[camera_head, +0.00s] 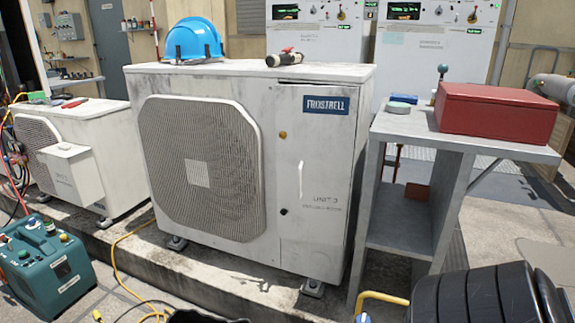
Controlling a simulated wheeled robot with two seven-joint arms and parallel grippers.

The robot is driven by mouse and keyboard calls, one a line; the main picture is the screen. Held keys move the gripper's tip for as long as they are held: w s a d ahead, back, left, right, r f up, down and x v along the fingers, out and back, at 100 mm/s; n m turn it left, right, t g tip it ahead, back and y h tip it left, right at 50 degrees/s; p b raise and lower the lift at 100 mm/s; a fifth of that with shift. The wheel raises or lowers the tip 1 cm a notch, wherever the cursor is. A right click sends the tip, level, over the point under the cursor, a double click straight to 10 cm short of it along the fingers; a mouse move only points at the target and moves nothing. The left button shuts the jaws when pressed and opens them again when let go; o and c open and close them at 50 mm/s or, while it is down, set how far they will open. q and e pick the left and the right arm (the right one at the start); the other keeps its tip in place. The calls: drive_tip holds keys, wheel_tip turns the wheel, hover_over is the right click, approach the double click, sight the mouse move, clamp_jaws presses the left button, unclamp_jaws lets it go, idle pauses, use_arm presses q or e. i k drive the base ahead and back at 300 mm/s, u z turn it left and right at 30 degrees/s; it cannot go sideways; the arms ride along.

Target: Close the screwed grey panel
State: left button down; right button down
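A worn light-grey condenser marked FROSTBELL (200,84) stands in the middle on a concrete plinth. The right part of its front is a grey panel (315,235) marked UNIT 3, with an upright white handle (301,180). An orange-brown round fitting (283,135) and a black one (284,211) sit near the panel's left edge. A dark gap shows along the panel's top; the panel looks nearly flush, but I cannot tell whether it is fully shut. Neither gripper shows in this view.
A grey stand (400,222) with a red box (497,112) is close on the right. A blue helmet (194,40) and a small tool (285,58) lie on the condenser. A teal case (45,265) and yellow cable (118,265) are at lower left. Black ribbed object (490,295) at lower right.

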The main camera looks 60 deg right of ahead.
sight(314, 163)
drive_tip(key=i, duration=0.6)
drive_tip(key=z, duration=2.55)
